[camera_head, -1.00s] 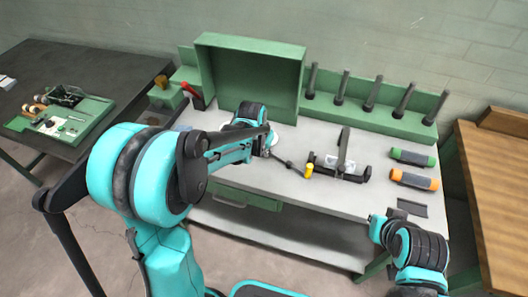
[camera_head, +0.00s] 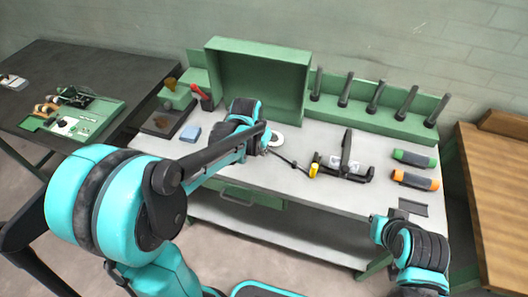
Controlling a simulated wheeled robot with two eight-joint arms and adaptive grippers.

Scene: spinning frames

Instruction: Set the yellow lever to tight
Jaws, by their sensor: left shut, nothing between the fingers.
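The small yellow lever (camera_head: 314,170) is at the left end of a black fixture (camera_head: 345,168) on the grey workbench. The fixture has a tall dark upright in its middle. My left gripper (camera_head: 304,170) is shut and empty, with its thin dark tips just left of the lever. I cannot tell whether the tips touch it. The lever leans slightly to the right. Any tight marking is too small to read. My right arm shows at the lower right, but its gripper fingers do not show.
A green open box (camera_head: 258,80) and a green rack with several dark pegs (camera_head: 375,95) stand at the back. A green roll (camera_head: 413,158) and an orange roll (camera_head: 414,180) lie right of the fixture.

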